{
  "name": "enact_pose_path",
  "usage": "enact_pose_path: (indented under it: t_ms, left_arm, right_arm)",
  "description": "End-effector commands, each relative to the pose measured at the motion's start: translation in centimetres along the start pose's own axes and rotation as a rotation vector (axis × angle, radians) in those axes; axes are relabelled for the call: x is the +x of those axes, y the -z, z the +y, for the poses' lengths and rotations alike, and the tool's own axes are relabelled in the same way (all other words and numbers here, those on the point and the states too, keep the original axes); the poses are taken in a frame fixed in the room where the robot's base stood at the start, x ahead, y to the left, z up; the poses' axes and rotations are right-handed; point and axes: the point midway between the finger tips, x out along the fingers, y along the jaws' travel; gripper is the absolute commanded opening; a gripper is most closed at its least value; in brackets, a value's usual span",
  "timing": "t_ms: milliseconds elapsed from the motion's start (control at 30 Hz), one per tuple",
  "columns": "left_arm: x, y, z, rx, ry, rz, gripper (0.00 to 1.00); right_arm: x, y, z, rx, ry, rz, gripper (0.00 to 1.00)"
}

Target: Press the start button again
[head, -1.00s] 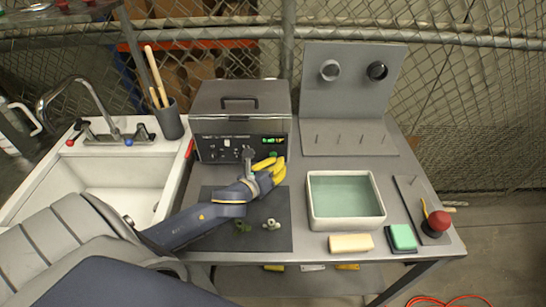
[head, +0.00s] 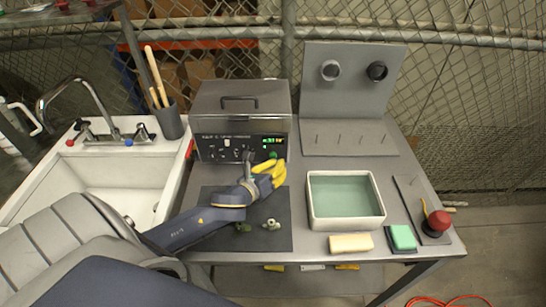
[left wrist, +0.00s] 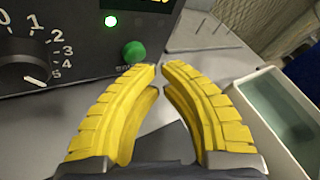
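The start button is a round green button on the front panel of the grey box-shaped machine (head: 240,102). It shows in the head view (head: 273,155) and in the left wrist view (left wrist: 134,52), standing out from the panel. My left gripper (head: 274,166) is in front of the panel, just below the button. In the left wrist view its yellow fingertips (left wrist: 160,67) are together, with only a thin gap and nothing between them. They look just short of the button, to its lower right. A small green lamp (left wrist: 110,21) is lit. My right gripper is out of view.
A dial (left wrist: 35,80) is left of the button. A dark mat (head: 275,240) with small green and pale parts lies under my left gripper. A white tub (head: 314,213) of liquid stands to the right, with sponges before it.

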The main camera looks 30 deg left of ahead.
Motion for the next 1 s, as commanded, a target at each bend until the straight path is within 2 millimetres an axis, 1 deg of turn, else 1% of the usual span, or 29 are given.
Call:
enact_pose_path:
  t_ms: [100,567,767,1000]
  left_arm:
    - [-0.3,0.2,-0.2,-0.001,0.000,0.001,0.00]
    - [-0.6,0.3,-0.3,0.000,0.001,0.001,0.00]
    - [-1.5,0.9,-0.9,-0.001,0.002,0.002,0.00]
    - [-3.1,1.7,-1.7,-0.001,0.001,0.002,0.00]
  right_arm:
    - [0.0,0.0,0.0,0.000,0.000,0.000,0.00]
    - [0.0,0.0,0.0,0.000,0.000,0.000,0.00]
    - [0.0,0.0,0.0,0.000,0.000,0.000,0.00]
    - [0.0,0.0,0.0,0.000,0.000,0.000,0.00]
